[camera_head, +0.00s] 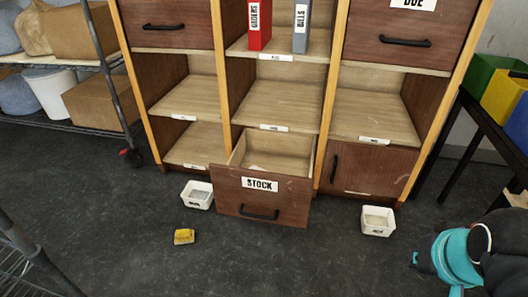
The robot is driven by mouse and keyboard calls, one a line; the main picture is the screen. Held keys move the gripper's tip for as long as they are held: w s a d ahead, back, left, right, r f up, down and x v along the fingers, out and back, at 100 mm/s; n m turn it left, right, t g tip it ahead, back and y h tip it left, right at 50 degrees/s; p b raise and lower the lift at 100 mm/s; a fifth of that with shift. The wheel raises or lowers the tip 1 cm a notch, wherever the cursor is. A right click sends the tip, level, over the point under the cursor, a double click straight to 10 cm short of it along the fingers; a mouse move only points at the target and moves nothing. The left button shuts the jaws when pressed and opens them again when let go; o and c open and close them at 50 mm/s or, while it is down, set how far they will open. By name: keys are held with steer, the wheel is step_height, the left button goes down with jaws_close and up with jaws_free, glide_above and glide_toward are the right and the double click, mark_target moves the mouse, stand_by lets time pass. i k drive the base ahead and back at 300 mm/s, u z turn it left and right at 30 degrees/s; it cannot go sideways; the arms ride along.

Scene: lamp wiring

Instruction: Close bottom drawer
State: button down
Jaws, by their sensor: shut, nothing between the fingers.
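The bottom drawer (262,196) is in the middle column of a wooden shelf unit, at floor level. It has a brown front with a white STOCK label and a dark bar handle (259,213). It is pulled out toward me, and its pale inside shows behind the front; no contents are visible. Part of my teal and black arm shows at the lower right, well apart from the drawer. My gripper's fingers are not visible.
White bins stand on the floor left (197,194) and right (377,221) of the drawer. A small yellow object (184,236) lies on the floor to the front left. Wire racks stand at left; a dark table with coloured bins (483,72) at right. The floor directly before the drawer is clear.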

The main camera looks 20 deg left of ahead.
mark_target(282, 194)
steer(key=z, duration=0.25)
steer(key=i, duration=0.6)
steer(key=u, duration=0.55)
steer(key=i, duration=0.55)
steer(key=u, duration=0.65)
